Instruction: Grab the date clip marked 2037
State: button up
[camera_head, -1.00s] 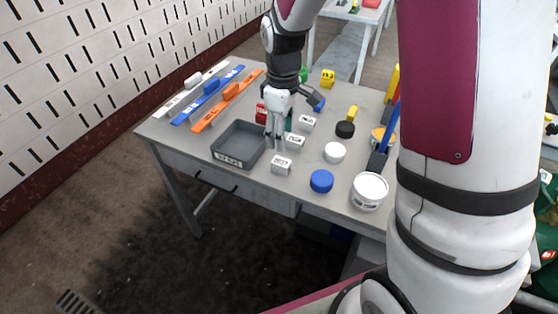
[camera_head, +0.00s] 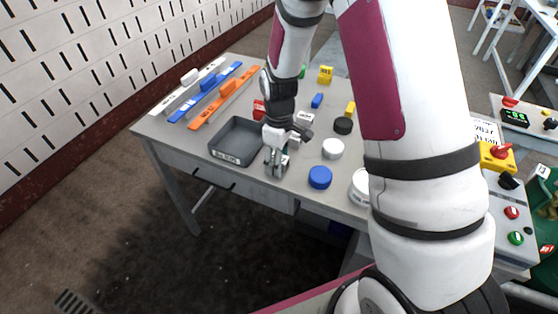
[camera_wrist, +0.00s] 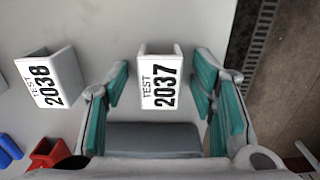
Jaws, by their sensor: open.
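The white date clip marked "TEST 2037" (camera_wrist: 160,85) lies on the grey table, centred between the fingers in the wrist view. My gripper (camera_wrist: 160,100) is open, with a teal-padded finger on each side of the clip and a gap showing on both sides. In the head view my gripper (camera_head: 277,170) is low over the table's front part, just right of the grey tray, and mostly hides the clip there.
The grey tray (camera_head: 238,157) stands close left of my gripper. A blue cap (camera_head: 320,177) and a white cap (camera_head: 333,149) stand to its right. Red and blue pieces lie farther back. The table's front edge is near.

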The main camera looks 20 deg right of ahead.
jog(key=shift+c, duration=0.3)
jog(key=c, duration=0.9)
jog(key=shift+r, duration=0.15)
